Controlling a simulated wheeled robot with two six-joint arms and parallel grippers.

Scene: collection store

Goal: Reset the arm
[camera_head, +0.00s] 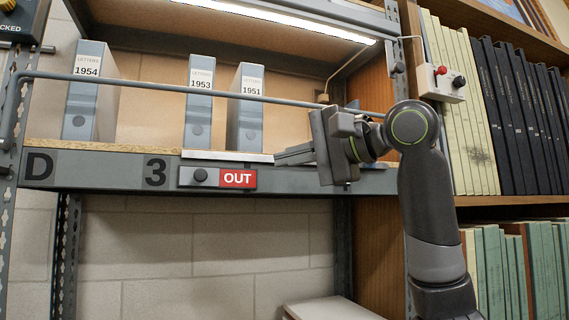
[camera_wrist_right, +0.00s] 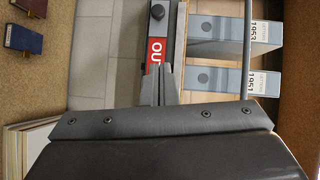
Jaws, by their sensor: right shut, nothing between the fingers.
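My right arm reaches up from the bottom right in the head view and bends at the elbow toward the shelf. My right gripper (camera_head: 280,157) points left, in front of the shelf's edge and just right of the red OUT sign (camera_head: 237,179). Its fingers are shut with nothing between them. In the right wrist view the closed fingertips (camera_wrist_right: 159,72) appear beside the OUT sign (camera_wrist_right: 156,50); I cannot tell whether they touch the shelf edge. My left gripper is not in view.
Grey letter boxes 1954 (camera_head: 84,95), 1953 (camera_head: 199,105) and 1951 (camera_head: 248,110) stand on the shelf behind a horizontal rail (camera_head: 150,88). A switch box (camera_head: 441,83) is on the bookcase at right. A pale surface (camera_head: 330,309) lies below.

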